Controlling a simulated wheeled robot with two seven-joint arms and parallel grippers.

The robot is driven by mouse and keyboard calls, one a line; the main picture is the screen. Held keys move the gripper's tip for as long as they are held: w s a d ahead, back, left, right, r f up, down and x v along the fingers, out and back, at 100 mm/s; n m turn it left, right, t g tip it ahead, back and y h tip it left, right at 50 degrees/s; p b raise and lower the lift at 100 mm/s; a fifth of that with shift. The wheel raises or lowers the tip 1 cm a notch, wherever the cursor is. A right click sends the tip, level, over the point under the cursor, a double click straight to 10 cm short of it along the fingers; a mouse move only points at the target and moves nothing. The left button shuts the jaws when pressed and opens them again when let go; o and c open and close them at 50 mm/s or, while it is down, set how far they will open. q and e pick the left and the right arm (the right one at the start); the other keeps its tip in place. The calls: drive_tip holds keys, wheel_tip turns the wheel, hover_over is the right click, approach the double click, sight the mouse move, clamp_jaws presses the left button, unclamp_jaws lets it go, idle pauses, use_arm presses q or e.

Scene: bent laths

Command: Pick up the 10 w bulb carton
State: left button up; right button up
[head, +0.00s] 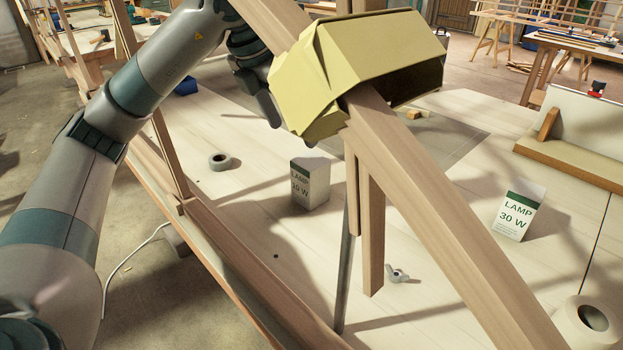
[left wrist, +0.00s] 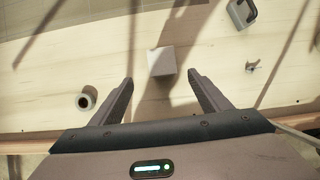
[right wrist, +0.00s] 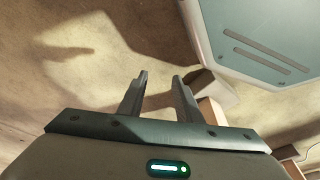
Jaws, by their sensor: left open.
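A white and green lamp carton (head: 310,184) stands upright on the pale bench, left of centre in the head view. Its small print looks like 30 W, but I cannot be sure of the first figure. A second carton (head: 518,210) at the right reads LAMP 30 W. My left gripper (head: 268,108) is above the bench, partly hidden behind a lath and yellow box. In the left wrist view, its fingers (left wrist: 160,77) are apart and empty, with a plain-looking carton (left wrist: 164,62) beyond the tips. My right gripper (right wrist: 161,80) is open and empty, outside the head view.
A bent lath (head: 430,190) crosses in front, with a yellow box (head: 375,50) around it and uprights below. A grey roll (head: 220,161), a wing nut (head: 397,274) and a pale roll (head: 590,322) lie on the bench. Bench space around the left carton is mostly clear.

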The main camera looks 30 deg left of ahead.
sight(306, 161)
use_arm(q)
drive_tip(key=p+x, duration=0.1)
drive_tip(key=x, duration=1)
drive_tip(key=shift+f, duration=0.2)
drive_tip(key=shift+w+d+f, duration=0.1)
drive_tip(key=shift+w+f, duration=0.1)
drive_tip(key=shift+f, duration=0.25)
use_arm(e)
drive_tip(key=shift+s+d+f, duration=0.1)
drive_tip(key=shift+s+f, duration=0.15)
drive_tip(key=shift+f, duration=0.5)
drive_tip(key=shift+s+d+f, duration=0.1)
drive_tip(key=shift+s+f, duration=0.1)
drive_tip(key=shift+f, duration=0.55)
use_arm(q)
drive_tip(key=shift+f, duration=0.15)
use_arm(e)
drive_tip(key=shift+w+r, duration=0.15)
